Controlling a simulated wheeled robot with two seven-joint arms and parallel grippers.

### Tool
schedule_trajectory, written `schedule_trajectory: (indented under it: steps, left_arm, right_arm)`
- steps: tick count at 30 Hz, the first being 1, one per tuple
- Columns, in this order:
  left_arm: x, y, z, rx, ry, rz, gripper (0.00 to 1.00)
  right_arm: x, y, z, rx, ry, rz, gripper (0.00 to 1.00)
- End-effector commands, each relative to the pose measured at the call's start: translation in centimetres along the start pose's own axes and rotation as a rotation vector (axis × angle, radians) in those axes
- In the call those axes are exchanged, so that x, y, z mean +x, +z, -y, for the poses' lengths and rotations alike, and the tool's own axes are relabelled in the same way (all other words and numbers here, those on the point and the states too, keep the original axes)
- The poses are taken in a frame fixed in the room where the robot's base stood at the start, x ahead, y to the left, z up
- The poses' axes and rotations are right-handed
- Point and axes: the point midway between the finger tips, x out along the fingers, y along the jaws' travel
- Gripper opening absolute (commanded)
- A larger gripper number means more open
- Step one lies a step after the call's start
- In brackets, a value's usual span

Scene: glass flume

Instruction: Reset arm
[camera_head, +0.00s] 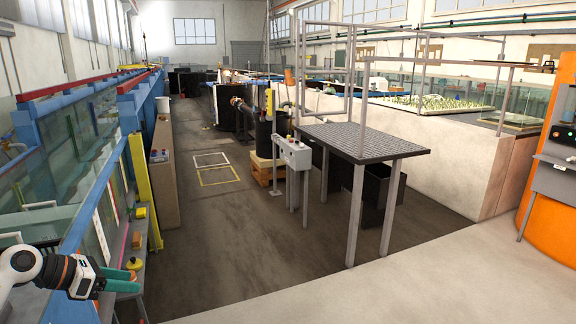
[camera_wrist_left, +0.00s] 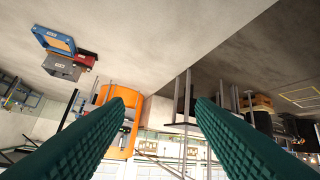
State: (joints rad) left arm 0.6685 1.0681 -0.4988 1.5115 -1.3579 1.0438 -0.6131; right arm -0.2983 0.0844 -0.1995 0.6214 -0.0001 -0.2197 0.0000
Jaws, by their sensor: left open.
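My left gripper (camera_head: 122,281) shows at the lower left of the head view, on a white arm that comes in from the left edge. Its green fingers point to the right, beside the glass flume (camera_head: 75,150). In the left wrist view the two green fingers (camera_wrist_left: 158,105) stand wide apart with nothing between them. The wrist view looks out over the hall with the floor in its upper part. My right gripper is in neither view.
A dark grated table (camera_head: 365,140) on grey legs stands right of centre, with a grey control box (camera_head: 294,153) beside it. An orange cabinet (camera_head: 553,190) stands at the right. A yellow post (camera_head: 145,190) is near the left gripper. The central floor (camera_head: 230,240) is clear.

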Motion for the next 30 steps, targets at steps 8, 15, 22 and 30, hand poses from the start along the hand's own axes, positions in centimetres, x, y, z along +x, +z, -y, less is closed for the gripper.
schedule_trajectory:
  steps: [8,15,22,30]
  left_arm:
    - [7.6,-5.5,-11.0,-0.620,0.242,-0.668,0.50]
    - [7.2,-1.4,-11.9,-1.463,0.228,-1.048,0.50]
    - [7.2,11.6,-14.3,-2.346,-0.068,-1.168,0.50]
    - [6.3,22.4,-21.8,2.891,0.509,1.044,0.50]
  right_arm:
    - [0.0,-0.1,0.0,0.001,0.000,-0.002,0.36]
    - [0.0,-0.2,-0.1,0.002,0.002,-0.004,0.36]
    - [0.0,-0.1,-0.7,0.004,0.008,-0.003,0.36]
    - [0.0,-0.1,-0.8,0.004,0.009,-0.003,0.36]
